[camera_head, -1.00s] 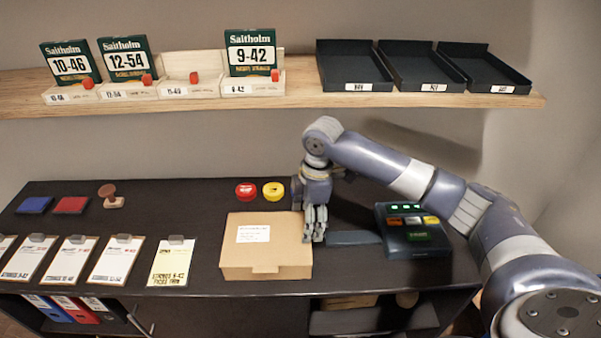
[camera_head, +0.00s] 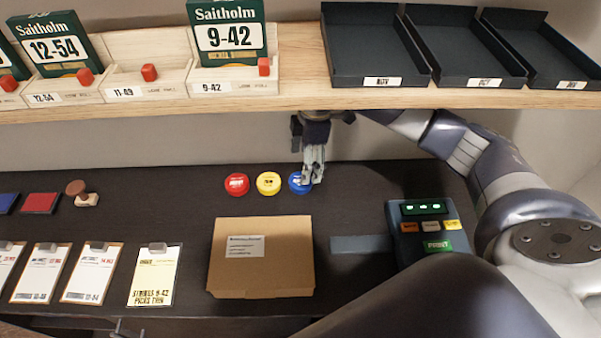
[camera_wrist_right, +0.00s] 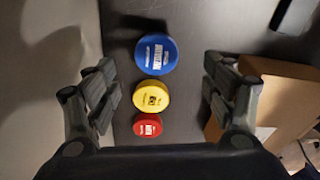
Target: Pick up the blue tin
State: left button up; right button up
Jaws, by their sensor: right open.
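The blue tin (camera_head: 299,182) is a small round tin with a pale label, at the right end of a row of tins on the dark bench. My right gripper (camera_head: 313,180) points down at it and partly covers its right side in the head view. In the right wrist view the blue tin (camera_wrist_right: 156,54) lies between the two spread fingers, nearer the top, and neither finger visibly touches it. My right gripper (camera_wrist_right: 160,92) is open and empty. My left gripper is not in view.
A yellow tin (camera_head: 269,183) and a red tin (camera_head: 237,184) stand beside the blue one. A cardboard box (camera_head: 262,262) is in front. A label printer (camera_head: 425,232) stands to the right. A wooden shelf (camera_head: 300,98) with trays overhangs the bench.

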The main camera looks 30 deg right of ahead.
jog(key=shift+s+a+f, duration=0.1)
jog(key=shift+a+f, duration=0.1)
jog(key=shift+f, duration=0.6)
jog(key=f, duration=0.1)
jog(key=f+p, duration=0.1)
jog(key=f, duration=0.1)
jog(key=f+p, duration=0.1)
jog(key=shift+w+a+f, duration=0.2)
jog(key=shift+w, duration=0.2)
jog(key=shift+f, duration=0.5)
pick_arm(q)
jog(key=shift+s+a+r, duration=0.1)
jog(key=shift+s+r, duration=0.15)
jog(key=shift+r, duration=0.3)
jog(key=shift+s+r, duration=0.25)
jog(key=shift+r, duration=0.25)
pick_arm(e)
jog(key=c, duration=1.1)
